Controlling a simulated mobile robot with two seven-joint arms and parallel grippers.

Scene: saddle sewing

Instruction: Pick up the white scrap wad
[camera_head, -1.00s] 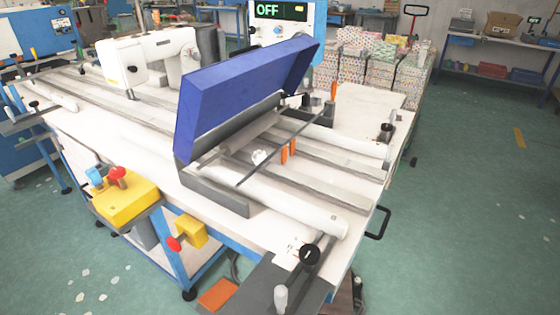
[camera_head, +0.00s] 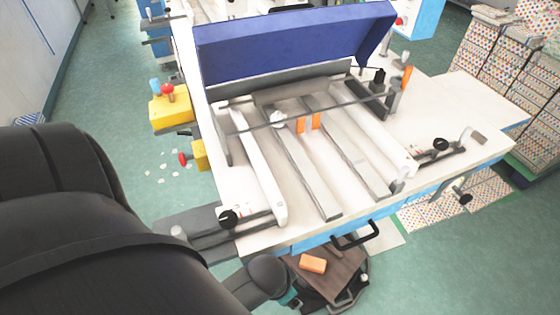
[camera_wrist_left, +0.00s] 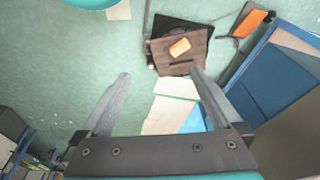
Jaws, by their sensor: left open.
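The white scrap wad (camera_head: 277,119) is a small crumpled lump on the sewing table, by the thin cross rod and left of two orange tabs (camera_head: 308,122). It is under the front of the raised blue cover (camera_head: 290,48). My left gripper (camera_wrist_left: 160,75) is open and empty in the left wrist view, pointing at the floor. The wad is not in that view. In the head view my left arm fills the lower left, and its fingers cannot be made out. My right gripper is not in view.
White rollers and grey rails (camera_head: 318,165) run across the white table (camera_head: 460,100). A yellow control box (camera_head: 170,109) juts out at its left side. A brown board (camera_head: 335,272) with an orange block (camera_head: 312,264) lies low below the front edge. Patterned stacks stand at right.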

